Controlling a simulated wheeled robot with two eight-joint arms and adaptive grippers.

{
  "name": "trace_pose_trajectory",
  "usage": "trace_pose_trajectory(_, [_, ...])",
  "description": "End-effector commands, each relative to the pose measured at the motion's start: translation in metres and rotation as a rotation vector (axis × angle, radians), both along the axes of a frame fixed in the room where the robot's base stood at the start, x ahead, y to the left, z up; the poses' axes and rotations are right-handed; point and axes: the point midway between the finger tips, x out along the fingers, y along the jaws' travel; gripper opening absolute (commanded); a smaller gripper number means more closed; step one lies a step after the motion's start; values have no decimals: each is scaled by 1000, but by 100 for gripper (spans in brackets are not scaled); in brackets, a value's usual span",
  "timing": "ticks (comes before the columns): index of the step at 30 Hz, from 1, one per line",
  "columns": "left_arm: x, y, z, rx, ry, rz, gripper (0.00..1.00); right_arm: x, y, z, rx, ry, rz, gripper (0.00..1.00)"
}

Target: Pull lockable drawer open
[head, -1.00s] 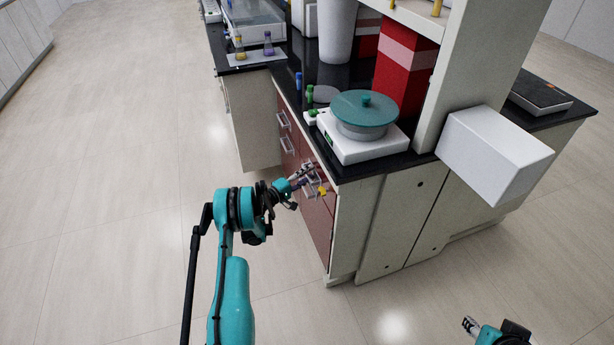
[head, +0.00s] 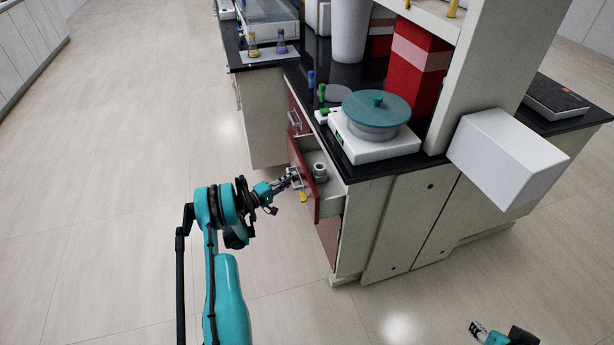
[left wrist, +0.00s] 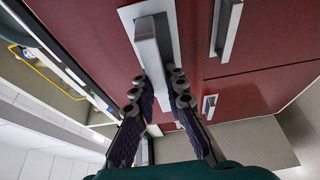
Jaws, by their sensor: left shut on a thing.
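The drawer (head: 303,183) has a dark red front and stands partly open from the bench cabinet, its pale interior showing. A small grey round object (head: 320,171) sits inside it. My left gripper (head: 291,180) is at the drawer front, shut on its metal handle. In the left wrist view, the fingers of my left gripper (left wrist: 160,92) lie on both sides of the silver handle (left wrist: 147,52). A small yellow piece (head: 303,197) shows just below the gripper. My right gripper (head: 478,329) is at the bottom right, away from the cabinet; its jaw state is unclear.
The black bench top (head: 352,172) carries a white device with a teal lid (head: 376,105). Another drawer handle (head: 294,119) is farther back. A white box (head: 505,155) juts from the bench's right side. The floor left of the drawer is clear.

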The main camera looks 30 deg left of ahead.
Motion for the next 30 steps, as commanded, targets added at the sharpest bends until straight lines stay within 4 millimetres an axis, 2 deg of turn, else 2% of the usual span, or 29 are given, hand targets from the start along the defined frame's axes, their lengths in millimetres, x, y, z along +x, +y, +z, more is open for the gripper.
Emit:
trace_pose_trajectory(3, [-21, 19, -1, 0, 1, 3, 0, 0, 0, 0, 0, 0, 0, 40])
trace_pose_trajectory(9, [-44, 37, -1, 0, 1, 1, 0, 0, 0, 0, 0, 0, 0, 40])
trace_pose_trajectory(15, [-51, 44, -1, 0, 1, 0, 0, 0, 0, 0, 0, 0, 0, 40])
trace_pose_trajectory(24, [-51, 43, -1, 0, 1, -1, 0, 0, 0, 0, 0, 0, 0, 40])
trace_pose_trajectory(25, [-51, 43, -1, 0, 1, -1, 18, 0, 0, 0, 0, 0, 0, 40])
trace_pose_trajectory(27, [-51, 43, -1, 0, 1, -1, 34, 0, 0, 0, 0, 0, 0, 40])
trace_pose_trajectory(30, [-51, 44, -1, 0, 1, -1, 34, 0, 0, 0, 0, 0, 0, 40])
